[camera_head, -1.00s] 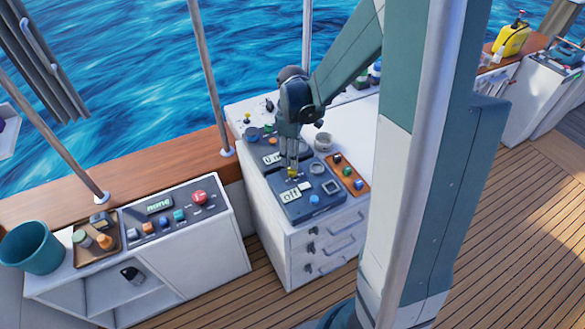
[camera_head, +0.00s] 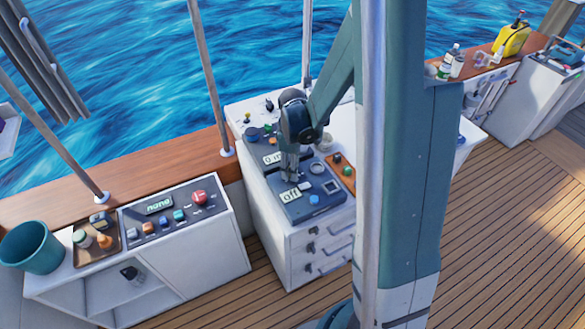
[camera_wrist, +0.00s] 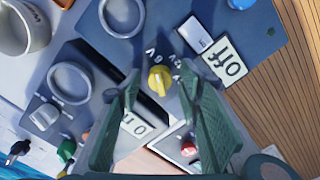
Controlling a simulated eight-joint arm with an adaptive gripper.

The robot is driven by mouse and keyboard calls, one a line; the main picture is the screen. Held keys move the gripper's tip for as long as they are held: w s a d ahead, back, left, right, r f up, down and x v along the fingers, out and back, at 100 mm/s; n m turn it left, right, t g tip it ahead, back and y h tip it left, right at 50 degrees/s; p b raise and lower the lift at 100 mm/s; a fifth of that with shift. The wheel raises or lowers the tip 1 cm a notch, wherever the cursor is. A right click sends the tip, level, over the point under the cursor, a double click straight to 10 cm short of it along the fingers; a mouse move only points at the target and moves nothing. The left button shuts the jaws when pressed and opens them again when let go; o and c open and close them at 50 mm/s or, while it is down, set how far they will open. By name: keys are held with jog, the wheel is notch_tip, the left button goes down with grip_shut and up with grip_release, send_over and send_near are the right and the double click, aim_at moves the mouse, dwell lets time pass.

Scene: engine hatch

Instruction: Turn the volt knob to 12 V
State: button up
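The yellow volt knob (camera_wrist: 160,78) sits on a dark blue panel (camera_wrist: 190,20) in the wrist view. Labels that look like 6 V and 12 V are printed beside it. I cannot tell exactly which mark it points to. The display (camera_wrist: 223,62) reads "off"; it also shows in the head view (camera_head: 290,196). My gripper (camera_wrist: 158,75) is open, with a fingertip on either side of the knob and visible gaps between. In the head view my gripper (camera_head: 288,178) is low over the panel and hides the knob.
Ring-shaped parts (camera_wrist: 70,83) and a blue button (camera_head: 314,200) lie close around the knob. A second display (camera_head: 271,158) sits behind my gripper. A wooden strip with buttons (camera_head: 345,178) is to the right. A separate control panel (camera_head: 180,213) stands at left.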

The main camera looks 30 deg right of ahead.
jog(key=c, duration=0.9)
jog(key=shift+f+m+b, duration=0.1)
jog(key=shift+m+b, duration=0.95)
jog(key=shift+m, duration=0.25)
jog(key=m+b, duration=0.2)
jog(key=m, duration=0.1)
jog(key=m+b, duration=0.2)
jog(key=m, duration=0.4)
